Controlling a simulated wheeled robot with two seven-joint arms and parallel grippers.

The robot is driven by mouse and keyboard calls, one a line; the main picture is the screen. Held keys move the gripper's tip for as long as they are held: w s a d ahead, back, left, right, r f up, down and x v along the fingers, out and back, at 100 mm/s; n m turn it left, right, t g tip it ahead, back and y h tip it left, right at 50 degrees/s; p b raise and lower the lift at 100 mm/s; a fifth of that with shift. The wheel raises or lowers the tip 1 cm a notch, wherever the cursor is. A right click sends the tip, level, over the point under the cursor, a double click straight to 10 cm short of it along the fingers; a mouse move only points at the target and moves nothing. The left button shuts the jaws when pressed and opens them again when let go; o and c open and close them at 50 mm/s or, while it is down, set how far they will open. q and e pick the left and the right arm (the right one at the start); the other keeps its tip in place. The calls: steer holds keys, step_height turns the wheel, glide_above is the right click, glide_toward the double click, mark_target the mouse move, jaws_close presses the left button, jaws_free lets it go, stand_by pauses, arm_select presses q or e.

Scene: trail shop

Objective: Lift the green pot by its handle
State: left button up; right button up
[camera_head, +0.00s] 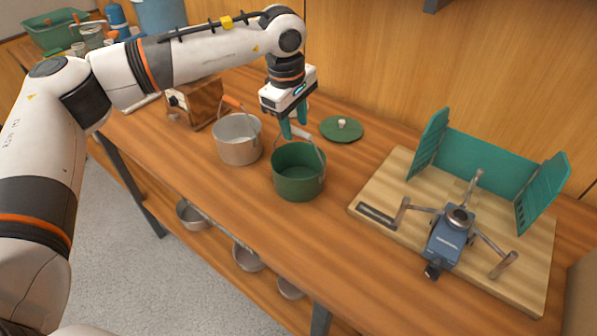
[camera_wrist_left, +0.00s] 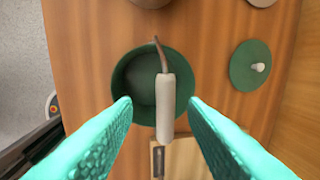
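The green pot (camera_head: 298,184) stands upright on the wooden table. Its wire bail is raised, with a pale grip (camera_head: 302,132) at the top; the grip (camera_wrist_left: 166,103) also shows over the pot in the left wrist view. My left gripper (camera_head: 293,131) points down at the pot's back edge, close to the grip. In the left wrist view its teal fingers (camera_wrist_left: 160,106) are spread, one on each side of the grip, with gaps between. Whether the fingertips reach down to the grip's height is hard to tell. My right gripper is out of view.
A silver pot (camera_head: 238,148) with an orange grip stands left of the green pot. A green lid (camera_head: 341,129) lies behind. A board (camera_head: 385,183) with a blue camp stove (camera_head: 449,238) and teal windscreen (camera_head: 487,165) is at right. Bare table lies in front.

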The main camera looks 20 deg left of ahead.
mark_target(297, 129)
arm_select(q)
steer(key=f+p, duration=0.1)
steer(key=f, duration=0.1)
steer(key=w+f, duration=0.1)
steer(key=f, duration=0.1)
steer(key=shift+d+p, duration=0.2)
steer(key=shift+p, duration=0.2)
steer(key=shift+w+f, duration=0.15)
steer(key=shift+f, duration=0.5)
steer(key=shift+r, duration=0.1)
jaws_close()
